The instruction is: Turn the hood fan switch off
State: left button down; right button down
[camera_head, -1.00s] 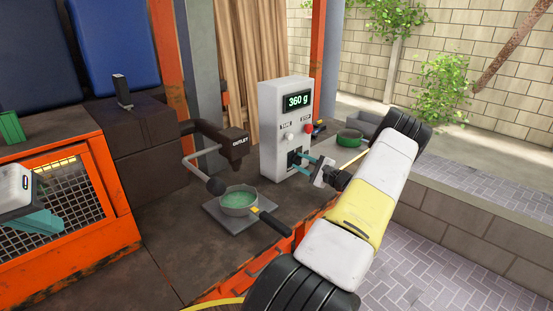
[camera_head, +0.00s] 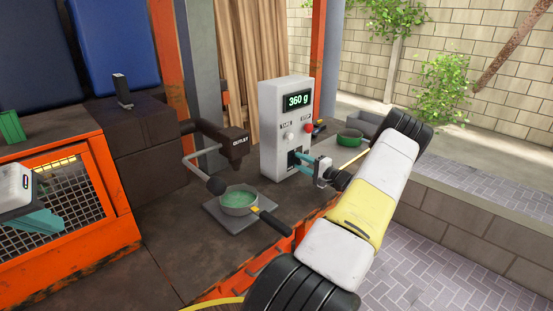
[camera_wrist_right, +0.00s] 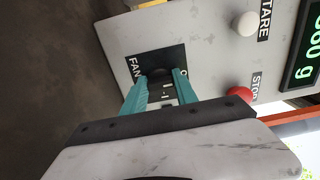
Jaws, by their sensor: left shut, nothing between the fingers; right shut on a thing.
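The fan switch (camera_wrist_right: 158,74) is a dark knob on a black plate marked FAN, low on the front of the grey control box (camera_head: 270,140). In the right wrist view, my right gripper (camera_wrist_right: 160,80) has its teal fingers on either side of the knob, shut on it. In the head view, the right gripper (camera_head: 297,158) reaches the black plate from the right and its fingers hide the switch. My left gripper (camera_head: 50,222) is at the left edge with its teal fingers shut and empty, far from the box.
The box has a display reading 360 g (camera_head: 298,100), a white TARE knob (camera_wrist_right: 245,23) and a red STOP button (camera_wrist_right: 240,95) close to my right fingers. A pan of green pieces (camera_head: 240,199) rests on a plate below the outlet (camera_head: 236,146).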

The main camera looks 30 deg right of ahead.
jog(key=shift+f, duration=0.1)
dwell(0.3)
jog(key=c, duration=1)
grip_release()
jog(key=shift+o, duration=0.2)
jog(key=v, duration=0.8)
